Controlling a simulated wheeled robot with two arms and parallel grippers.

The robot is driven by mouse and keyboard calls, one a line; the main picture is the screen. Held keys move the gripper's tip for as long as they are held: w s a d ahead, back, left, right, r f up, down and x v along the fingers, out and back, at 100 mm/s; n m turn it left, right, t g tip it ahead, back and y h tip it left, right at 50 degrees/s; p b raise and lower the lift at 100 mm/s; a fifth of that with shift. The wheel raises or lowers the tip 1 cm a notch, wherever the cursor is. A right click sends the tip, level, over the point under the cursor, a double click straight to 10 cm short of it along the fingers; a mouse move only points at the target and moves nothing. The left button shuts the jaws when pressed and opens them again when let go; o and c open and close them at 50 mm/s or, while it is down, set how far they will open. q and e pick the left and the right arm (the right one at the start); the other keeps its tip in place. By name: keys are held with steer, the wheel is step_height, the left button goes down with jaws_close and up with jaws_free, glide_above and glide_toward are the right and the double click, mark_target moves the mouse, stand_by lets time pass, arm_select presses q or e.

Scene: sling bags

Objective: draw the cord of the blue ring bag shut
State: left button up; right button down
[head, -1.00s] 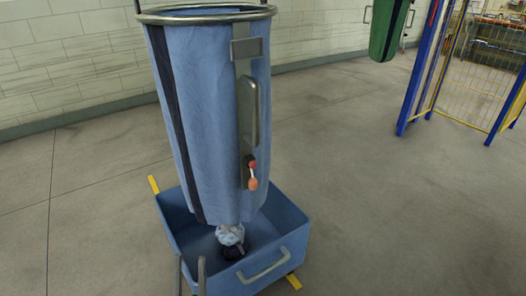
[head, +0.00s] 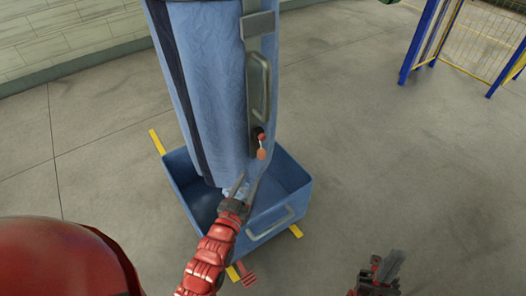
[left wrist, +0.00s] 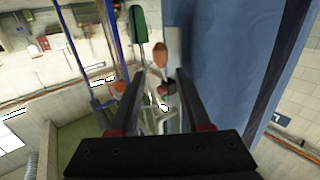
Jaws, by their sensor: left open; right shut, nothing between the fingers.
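The blue bag (head: 212,90) hangs upright with a dark stripe on its left. Its top ring is out of frame. A grey strip with a long handle (head: 259,85) runs down its front, and a small red and orange knob piece (head: 261,149) hangs at the strip's lower end. My left gripper (head: 254,173) is open just below the knob, in front of the bag's lower end, which it partly hides. In the left wrist view the orange knob (left wrist: 160,53) shows beyond the fingers, beside the blue bag wall (left wrist: 222,60). My right gripper (head: 388,268) is shut and empty at lower right.
A blue open bin (head: 296,190) with a front handle stands under the bag, with yellow floor marks (head: 157,142) at its corners. A blue and yellow mesh fence (head: 465,45) stands at upper right. A green bag (left wrist: 138,22) shows in the left wrist view.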

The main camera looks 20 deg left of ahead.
mark_target(260, 157)
arm_select(q)
steer(key=w+p, duration=0.1)
steer(key=w, duration=1.1)
steer(key=shift+w+d, duration=0.2)
steer(key=shift+r, duration=0.1)
jaws_close()
stand_by(0.8)
